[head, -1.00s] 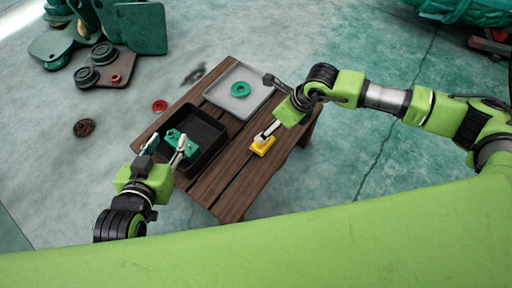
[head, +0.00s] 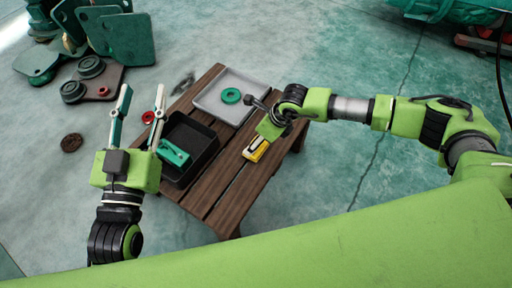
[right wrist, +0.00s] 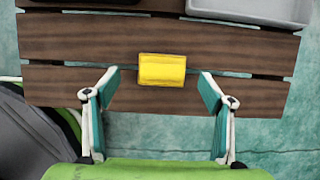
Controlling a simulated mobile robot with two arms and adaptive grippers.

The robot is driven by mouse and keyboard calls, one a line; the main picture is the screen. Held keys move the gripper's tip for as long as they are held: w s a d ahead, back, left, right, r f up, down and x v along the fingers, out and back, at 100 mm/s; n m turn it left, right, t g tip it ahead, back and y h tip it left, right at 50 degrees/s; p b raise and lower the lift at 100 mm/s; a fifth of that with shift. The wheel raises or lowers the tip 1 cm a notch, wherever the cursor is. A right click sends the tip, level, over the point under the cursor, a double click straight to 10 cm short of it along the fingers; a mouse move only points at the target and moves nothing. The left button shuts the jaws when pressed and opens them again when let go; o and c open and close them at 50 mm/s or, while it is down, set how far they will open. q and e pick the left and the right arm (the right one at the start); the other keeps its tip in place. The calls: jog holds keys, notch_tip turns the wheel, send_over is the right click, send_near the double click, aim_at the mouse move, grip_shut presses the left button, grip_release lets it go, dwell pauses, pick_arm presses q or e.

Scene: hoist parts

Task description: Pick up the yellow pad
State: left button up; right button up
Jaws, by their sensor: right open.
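The yellow pad (head: 256,150) lies flat on the brown wooden table (head: 212,200), near its right edge. In the right wrist view the yellow pad (right wrist: 162,70) lies ahead of and between the spread fingers. My right gripper (right wrist: 158,92) is open and empty; in the head view it hangs just above the pad and partly covers it. My left gripper (head: 141,108) is open and empty, its two long fingers pointing away beside the table's left side.
A black tray (head: 209,157) on the table holds a green part (head: 172,153). A grey tray (head: 211,108) holds a green ring (head: 231,96). A red ring (head: 148,117) and a dark coil (head: 72,142) lie on the floor. Green parts stand at the back left.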

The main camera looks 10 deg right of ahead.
aim_at(255, 158)
jog(key=x, duration=0.1)
jog(key=b+x, duration=0.1)
jog(key=x, duration=0.1)
jog(key=b+x, duration=0.1)
jog(key=shift+d+f, duration=0.3)
jog(key=shift+f, duration=0.15)
jog(key=shift+w+f, duration=0.15)
pick_arm(q)
jog(key=s+r+t+h, duration=0.2)
jog(key=s+r+t, duration=0.3)
jog(key=r, duration=0.5)
jog(key=shift+s+r+t+h, duration=0.2)
jog(key=shift+s+t+h, duration=0.1)
jog(key=shift+t, duration=0.3)
pick_arm(e)
jog(key=c, duration=1.2)
